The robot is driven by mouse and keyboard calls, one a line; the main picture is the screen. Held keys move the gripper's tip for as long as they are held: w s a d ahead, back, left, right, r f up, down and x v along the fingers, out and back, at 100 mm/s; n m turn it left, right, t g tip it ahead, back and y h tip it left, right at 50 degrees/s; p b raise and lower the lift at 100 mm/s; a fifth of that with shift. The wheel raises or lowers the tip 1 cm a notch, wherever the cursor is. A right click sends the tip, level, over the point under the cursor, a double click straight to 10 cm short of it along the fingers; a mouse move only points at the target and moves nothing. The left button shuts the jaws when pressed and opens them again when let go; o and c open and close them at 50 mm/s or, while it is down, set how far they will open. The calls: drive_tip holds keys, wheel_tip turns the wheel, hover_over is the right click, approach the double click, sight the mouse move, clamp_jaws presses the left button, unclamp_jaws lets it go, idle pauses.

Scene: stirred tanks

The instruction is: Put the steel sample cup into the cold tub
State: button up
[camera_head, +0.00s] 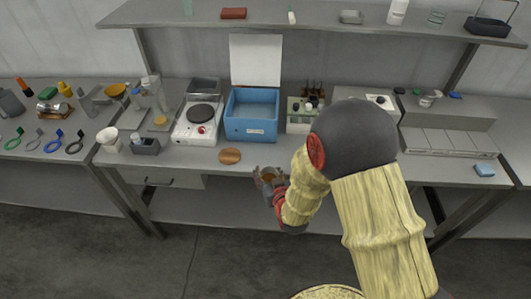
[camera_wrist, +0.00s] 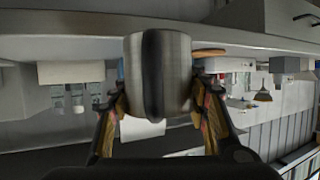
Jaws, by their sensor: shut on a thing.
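The steel sample cup (camera_wrist: 178,75) is a grey metal cylinder with a dark vertical strip, held between the two fingers of my gripper (camera_wrist: 158,92) in the wrist view. In the head view my gripper (camera_head: 269,176) is in front of the bench's front edge, and the cup there is small and partly hidden by the fingers. The cold tub (camera_head: 250,130) appears to be the blue box on the bench, with its white lid (camera_head: 256,60) standing open at the back. The tub is behind my gripper and slightly to its left, apart from it.
A hot plate (camera_head: 198,127) stands left of the tub, and a rack with bottles (camera_head: 301,118) stands right of it. A round brown board (camera_head: 230,156) lies in front of the tub, near the bench edge. A shelf (camera_head: 300,23) runs above the bench.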

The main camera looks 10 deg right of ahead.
wheel_tip(320, 180, up, 12)
drive_tip(key=a+f+p, duration=0.1)
drive_tip(key=a+p, duration=0.1)
drive_tip(key=p, duration=0.2)
drive_tip(key=w+d+f+b, duration=0.1)
drive_tip(key=w+f, duration=0.2)
drive_tip(key=w, duration=0.1)
drive_tip(key=w+d+f+b, duration=0.1)
drive_tip(key=w+d+f, duration=0.1)
drive_tip(key=w, duration=0.3)
drive_tip(key=w+d+f+b, duration=0.1)
drive_tip(key=w+d+f, duration=0.1)
drive_tip(key=w+f, duration=0.1)
drive_tip(key=shift+x, duration=0.85)
drive_tip(key=shift+w+f+b, duration=0.2)
drive_tip(key=shift+f+b, duration=0.25)
drive_tip(key=shift+f, duration=1.45)
drive_tip(key=o, duration=1.3)
drive_tip(key=shift+f, duration=0.1)
drive_tip(key=shift+o, duration=0.4)
